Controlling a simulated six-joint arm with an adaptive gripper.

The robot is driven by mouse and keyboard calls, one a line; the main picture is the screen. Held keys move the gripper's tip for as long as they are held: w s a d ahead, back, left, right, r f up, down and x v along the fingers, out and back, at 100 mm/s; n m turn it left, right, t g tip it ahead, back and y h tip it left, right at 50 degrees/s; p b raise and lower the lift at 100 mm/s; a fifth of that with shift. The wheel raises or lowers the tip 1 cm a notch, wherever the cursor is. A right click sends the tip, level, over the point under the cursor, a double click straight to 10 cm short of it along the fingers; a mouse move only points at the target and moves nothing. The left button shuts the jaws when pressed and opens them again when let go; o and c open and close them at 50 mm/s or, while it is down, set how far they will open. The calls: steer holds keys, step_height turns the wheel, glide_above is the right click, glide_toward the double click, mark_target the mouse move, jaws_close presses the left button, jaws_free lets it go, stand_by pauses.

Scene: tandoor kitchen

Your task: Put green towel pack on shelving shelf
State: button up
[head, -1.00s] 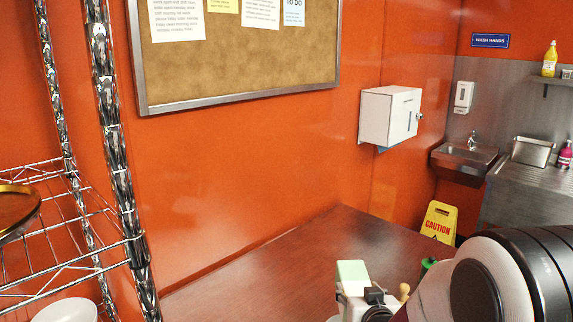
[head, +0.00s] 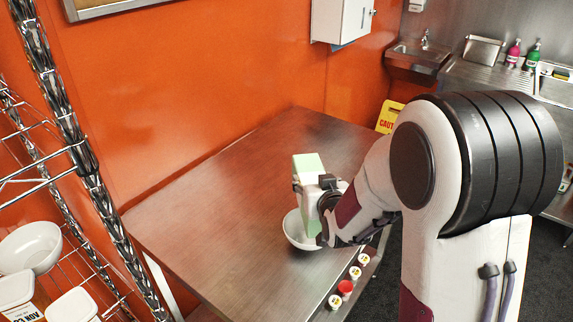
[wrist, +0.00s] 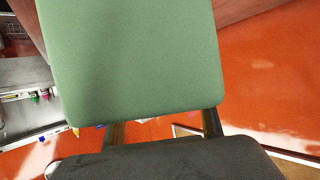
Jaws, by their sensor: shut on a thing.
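The green towel pack (head: 309,166) is held up over the steel table (head: 200,185) in the head view. It also fills much of the upper wrist view (wrist: 130,55). My gripper (head: 301,183) is shut on the pack, with its fingers partly hidden behind the pack and my wrist. The wire shelving (head: 62,112) stands at the left of the head view, well apart from my gripper. Only part of its shelves is in view.
A white bowl (head: 291,230) stands on the table below my gripper. Small jars (head: 346,287) line the table's front side. The shelving holds another white bowl (head: 30,248) and white-lidded containers (head: 73,306). The table's left part is clear.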

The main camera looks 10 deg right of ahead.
mark_target(304, 162)
steer(key=w+r, duration=0.2)
steer(key=w, duration=1.1)
steer(key=shift+w+d, duration=0.25)
steer(key=shift+w, duration=0.1)
steer(key=shift+r, duration=0.1)
steer(key=shift+f, duration=3.15)
steer(key=shift+f, duration=0.1)
steer(key=shift+f, duration=1.8)
steer(key=o, duration=1.3)
steer(key=shift+f, duration=0.15)
